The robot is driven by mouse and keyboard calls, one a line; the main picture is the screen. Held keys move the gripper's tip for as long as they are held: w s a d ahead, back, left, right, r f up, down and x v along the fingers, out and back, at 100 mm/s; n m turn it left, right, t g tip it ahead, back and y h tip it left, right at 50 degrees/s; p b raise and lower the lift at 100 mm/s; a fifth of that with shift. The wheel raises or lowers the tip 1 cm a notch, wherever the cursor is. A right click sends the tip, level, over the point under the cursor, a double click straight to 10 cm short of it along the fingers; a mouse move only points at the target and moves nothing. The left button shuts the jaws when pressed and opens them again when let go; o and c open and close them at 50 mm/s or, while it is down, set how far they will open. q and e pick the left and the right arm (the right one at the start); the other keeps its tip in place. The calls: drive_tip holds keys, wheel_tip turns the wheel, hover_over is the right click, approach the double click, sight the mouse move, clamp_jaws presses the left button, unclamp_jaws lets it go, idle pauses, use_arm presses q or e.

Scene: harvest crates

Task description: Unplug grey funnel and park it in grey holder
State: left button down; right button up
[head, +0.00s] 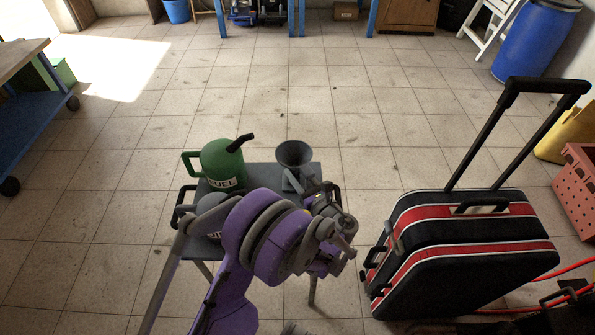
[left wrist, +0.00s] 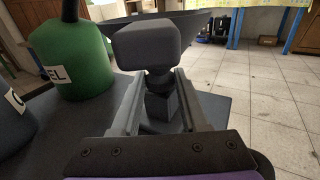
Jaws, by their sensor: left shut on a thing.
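The grey funnel (head: 294,153) is over the back right of a small dark table (head: 258,172). Its wide rim (left wrist: 205,20) and a blocky grey knob (left wrist: 150,46) show in the left wrist view. My left gripper (left wrist: 158,82) is shut, its fingers on either side of the grey part under the knob. In the head view my purple left arm hides most of the gripper (head: 303,187). A grey faceted block (left wrist: 160,106) sits below, between the fingers; I cannot tell whether it is the holder. The funnel's lower end is hidden.
A green fuel can (head: 222,165) with a dark spout stands left of the funnel. A grey labelled can (left wrist: 14,118) is nearer, partly behind my arm in the head view. A black and red suitcase (head: 465,245) stands right. Floor behind the table is clear.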

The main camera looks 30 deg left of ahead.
use_arm(q)
drive_tip(key=shift+f, duration=0.25)
drive_tip(key=shift+c, duration=1.7)
unclamp_jaws()
drive_tip(key=p+v, duration=0.2)
drive_tip(key=v, duration=0.8)
drive_tip(key=shift+s+d+r, duration=0.1)
drive_tip(key=shift+s+d, duration=0.15)
drive_tip(key=shift+d, duration=0.1)
